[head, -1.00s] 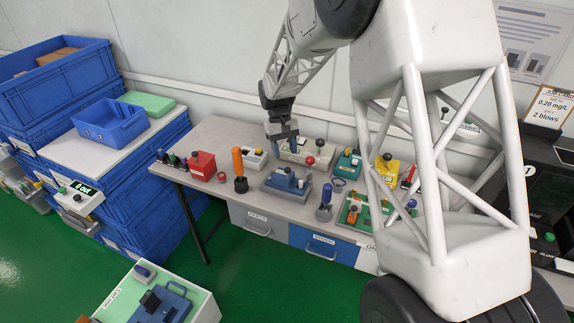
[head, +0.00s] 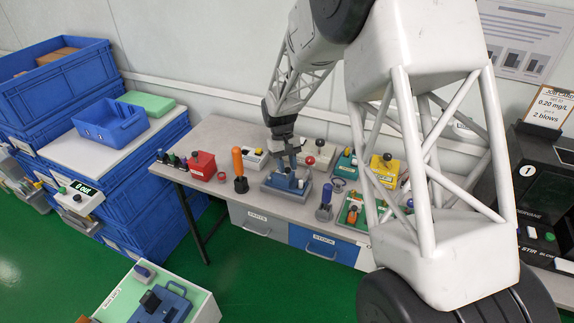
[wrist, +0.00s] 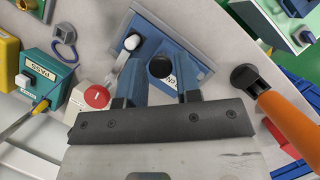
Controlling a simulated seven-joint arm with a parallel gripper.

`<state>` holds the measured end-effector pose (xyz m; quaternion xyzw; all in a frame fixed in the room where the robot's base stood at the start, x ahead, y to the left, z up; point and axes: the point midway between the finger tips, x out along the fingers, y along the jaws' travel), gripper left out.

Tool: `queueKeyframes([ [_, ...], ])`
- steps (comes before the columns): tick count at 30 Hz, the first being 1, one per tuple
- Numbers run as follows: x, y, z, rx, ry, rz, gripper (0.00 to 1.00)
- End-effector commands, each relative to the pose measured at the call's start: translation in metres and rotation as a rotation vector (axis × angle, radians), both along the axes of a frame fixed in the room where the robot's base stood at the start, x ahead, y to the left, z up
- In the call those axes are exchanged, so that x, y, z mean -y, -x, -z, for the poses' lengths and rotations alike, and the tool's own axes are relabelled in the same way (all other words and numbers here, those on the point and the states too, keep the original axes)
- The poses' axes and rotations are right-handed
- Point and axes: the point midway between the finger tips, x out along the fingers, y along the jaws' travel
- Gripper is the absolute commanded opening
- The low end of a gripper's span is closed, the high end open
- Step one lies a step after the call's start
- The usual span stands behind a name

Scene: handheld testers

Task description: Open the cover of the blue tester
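The blue tester (head: 286,183) sits on a grey base plate near the front edge of the bench. In the wrist view, the blue tester (wrist: 180,48) lies straight ahead, with a black round knob (wrist: 160,67), a white knob (wrist: 132,41) and a pale lever beside it. My gripper (head: 287,168) is directly above the tester and close to it, pointing down. In the wrist view, the fingers of my gripper (wrist: 158,80) are apart, with the black knob showing between them. Nothing is held. The fingers hide part of the tester, and I cannot tell whether they touch it.
An orange-handled tool (head: 238,165) stands close on the left. A red-knobbed box (head: 315,152) is behind, and a teal tester (head: 347,163) is to the right. Another blue device (head: 160,302) lies on a stand at lower left.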

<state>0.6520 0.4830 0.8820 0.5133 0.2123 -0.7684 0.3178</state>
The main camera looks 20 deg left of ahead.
Motion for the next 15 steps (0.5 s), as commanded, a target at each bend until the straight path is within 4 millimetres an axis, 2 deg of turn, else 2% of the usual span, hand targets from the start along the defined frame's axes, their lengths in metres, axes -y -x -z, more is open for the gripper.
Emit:
queueKeyframes([
  [1,0.0,0.0,-0.0001,0.0,0.0,0.0,0.23],
  [6,0.0,0.0,-0.0001,0.0,0.0,0.0,0.0],
  [15,0.0,-0.001,-0.0004,-0.007,0.0,0.0,0.0],
])
